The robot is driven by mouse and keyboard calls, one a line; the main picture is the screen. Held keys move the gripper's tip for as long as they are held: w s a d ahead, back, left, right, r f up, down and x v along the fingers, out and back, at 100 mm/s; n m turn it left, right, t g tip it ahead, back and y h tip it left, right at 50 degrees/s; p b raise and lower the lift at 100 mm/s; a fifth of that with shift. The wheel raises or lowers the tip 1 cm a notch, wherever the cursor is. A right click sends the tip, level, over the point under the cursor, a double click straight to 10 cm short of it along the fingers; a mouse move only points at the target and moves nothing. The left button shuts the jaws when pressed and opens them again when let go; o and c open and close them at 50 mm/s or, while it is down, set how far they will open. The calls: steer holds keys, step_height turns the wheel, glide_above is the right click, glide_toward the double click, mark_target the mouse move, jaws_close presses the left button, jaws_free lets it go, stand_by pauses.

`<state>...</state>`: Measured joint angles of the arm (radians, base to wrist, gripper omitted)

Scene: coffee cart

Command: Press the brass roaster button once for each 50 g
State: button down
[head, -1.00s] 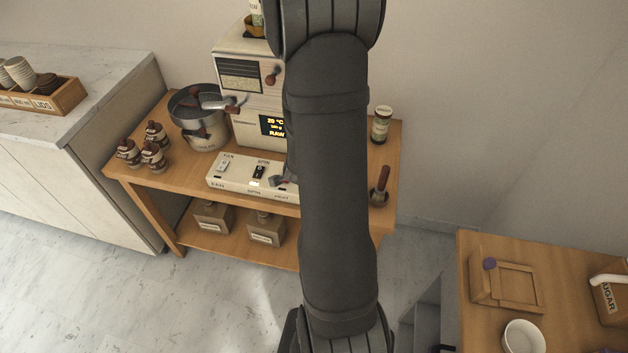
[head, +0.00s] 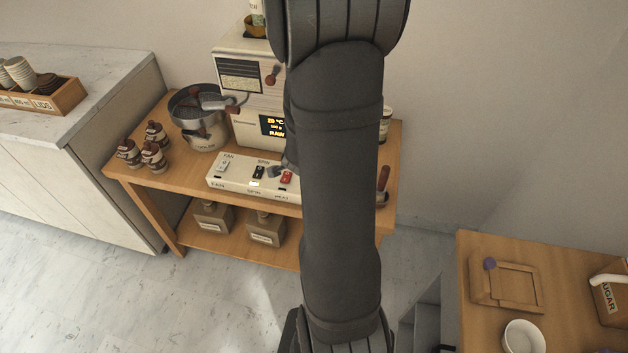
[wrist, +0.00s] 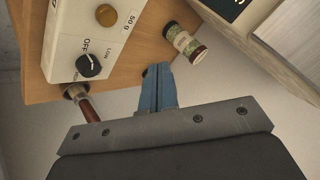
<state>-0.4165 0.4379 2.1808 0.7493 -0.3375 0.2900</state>
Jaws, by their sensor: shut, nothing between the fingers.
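The round brass button (wrist: 106,15) is on the white control box (wrist: 70,50) in the wrist view, next to a "50 g" label. My gripper (wrist: 158,72) has its blue fingers closed together with nothing between them. It is apart from the button, to its lower right in that view. In the head view my arm hides the button. The roaster (head: 232,70) stands on the wooden cart behind the control box. Its display (head: 273,126) reads 20 °C and RAW; the weight line is too small to read surely.
A black knob (wrist: 88,65) marked OFF and LOW is beside the button. A labelled jar (wrist: 185,42) stands close to the fingers. A brown-handled tool (wrist: 82,103) is at the box's end. The red switch (head: 287,177) and dark spin switch (head: 259,172) show in the head view.

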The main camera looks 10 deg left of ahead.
steer(key=shift+r, duration=0.2)
steer(key=shift+f, duration=4.4)
steer(key=shift+f, duration=0.1)
steer(key=shift+f, duration=0.35)
steer(key=shift+f, duration=0.5)
steer(key=shift+r, duration=0.95)
